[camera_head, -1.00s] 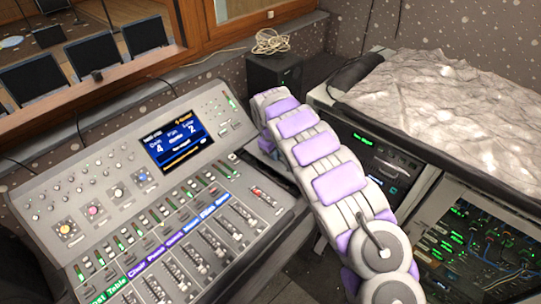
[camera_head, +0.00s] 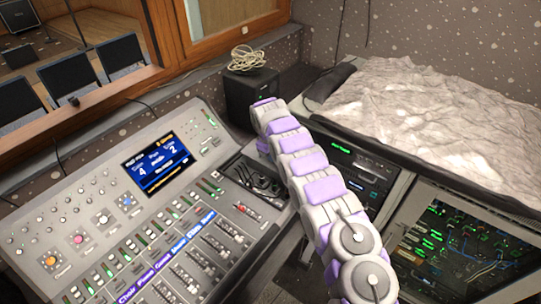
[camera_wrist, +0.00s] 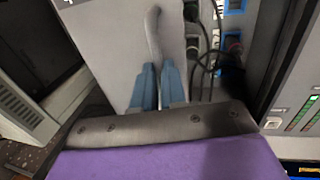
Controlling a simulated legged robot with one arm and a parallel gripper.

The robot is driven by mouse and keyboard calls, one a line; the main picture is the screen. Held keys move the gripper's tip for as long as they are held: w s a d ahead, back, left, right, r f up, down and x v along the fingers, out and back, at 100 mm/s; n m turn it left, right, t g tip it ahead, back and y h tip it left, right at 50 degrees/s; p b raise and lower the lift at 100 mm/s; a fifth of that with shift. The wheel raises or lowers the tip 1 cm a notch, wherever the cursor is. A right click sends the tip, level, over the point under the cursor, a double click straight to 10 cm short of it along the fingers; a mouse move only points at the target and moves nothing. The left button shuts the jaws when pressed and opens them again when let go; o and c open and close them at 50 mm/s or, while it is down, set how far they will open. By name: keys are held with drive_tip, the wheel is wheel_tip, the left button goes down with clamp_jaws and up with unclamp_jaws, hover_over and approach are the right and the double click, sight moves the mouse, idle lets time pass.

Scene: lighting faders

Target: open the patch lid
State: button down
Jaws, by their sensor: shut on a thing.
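In the wrist view, the patch lid (camera_wrist: 110,45) is a flat grey panel with a curved grey handle (camera_wrist: 154,32). The two blue fingers of my gripper (camera_wrist: 159,70) are shut on the lower end of this handle. Beside the lid's right edge, blue-framed sockets and dark cables (camera_wrist: 205,50) show uncovered. In the head view, the patch bay (camera_head: 262,180) is a dark recess with cables at the mixing desk's right end. My arm hides the gripper there, and I cannot make out the lid.
The mixing desk (camera_head: 95,220) with faders and a lit screen (camera_head: 155,162) fills the left. A black speaker box (camera_head: 250,95) with a coiled cable stands behind. A rack (camera_head: 365,175) and a crumpled-cloth-covered top (camera_head: 430,110) lie right of my arm.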

drive_tip(key=shift+a+r, duration=0.1)
drive_tip(key=shift+r, duration=0.05)
drive_tip(key=c, duration=1.2)
unclamp_jaws()
drive_tip(key=shift+a, duration=0.1)
drive_tip(key=shift+s+r, duration=0.1)
drive_tip(key=shift+r, duration=0.35)
drive_tip(key=r, duration=0.5)
drive_tip(key=s+a+r+p, duration=0.1)
drive_tip(key=r, duration=0.4)
drive_tip(key=s+a+r+p, duration=0.1)
drive_tip(key=r, duration=0.4)
drive_tip(key=shift+s+a+r, duration=0.1)
drive_tip(key=shift+s+r, duration=0.1)
drive_tip(key=shift+r, duration=0.15)
